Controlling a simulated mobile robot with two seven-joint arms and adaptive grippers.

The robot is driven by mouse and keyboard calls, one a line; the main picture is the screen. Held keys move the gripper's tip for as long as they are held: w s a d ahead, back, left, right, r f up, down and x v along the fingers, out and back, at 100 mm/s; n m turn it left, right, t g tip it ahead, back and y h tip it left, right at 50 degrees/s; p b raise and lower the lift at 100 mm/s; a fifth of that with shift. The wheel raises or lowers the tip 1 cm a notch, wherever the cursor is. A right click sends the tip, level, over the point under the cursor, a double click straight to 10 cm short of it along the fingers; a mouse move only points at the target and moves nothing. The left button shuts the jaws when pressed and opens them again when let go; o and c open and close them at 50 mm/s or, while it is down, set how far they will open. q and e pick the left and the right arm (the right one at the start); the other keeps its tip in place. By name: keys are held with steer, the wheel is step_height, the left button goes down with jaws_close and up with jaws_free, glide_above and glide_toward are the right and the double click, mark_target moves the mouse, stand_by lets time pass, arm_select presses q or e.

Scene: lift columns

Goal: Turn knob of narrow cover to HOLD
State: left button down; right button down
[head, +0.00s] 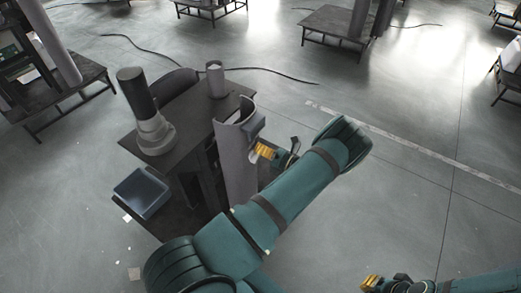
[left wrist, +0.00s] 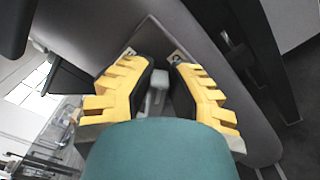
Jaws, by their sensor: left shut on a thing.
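The narrow cover (head: 232,165) looks like a tall, grey, curved shell standing upright at the dark table. My left gripper (head: 262,150), with yellow fingers, is against its right side, near a dark bracket-like part at its upper edge. In the left wrist view my left gripper (left wrist: 157,62) has its fingers on either side of a small grey knob (left wrist: 155,92) and is shut on it. The knob's markings and the HOLD position cannot be read. My right gripper (head: 371,282) is low at the bottom right, away from the cover; its opening cannot be made out.
The dark table (head: 190,112) also bears a black and grey column (head: 145,115) and a small grey cylinder (head: 215,80). A dark blue tray (head: 142,192) lies lower left. Other tables stand farther back. Open floor (head: 400,190) lies to the right.

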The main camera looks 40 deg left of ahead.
arm_select(q)
steer(key=m, duration=0.3)
steer(key=shift+w+a+f+m, duration=0.1)
steer(key=shift+a+f+m, duration=0.1)
steer(key=shift+f+m, duration=0.15)
steer(key=shift+f+m+b, duration=0.2)
steer(key=shift+m, duration=0.65)
steer(key=shift+f+m+b, duration=0.2)
steer(key=shift+m, duration=0.6)
steer(key=c, duration=0.9)
jaws_free()
steer(key=shift+a, duration=0.1)
steer(key=w+d, duration=0.1)
steer(key=d, duration=1.1)
steer(key=shift+w, duration=0.2)
steer(key=shift+f, duration=0.1)
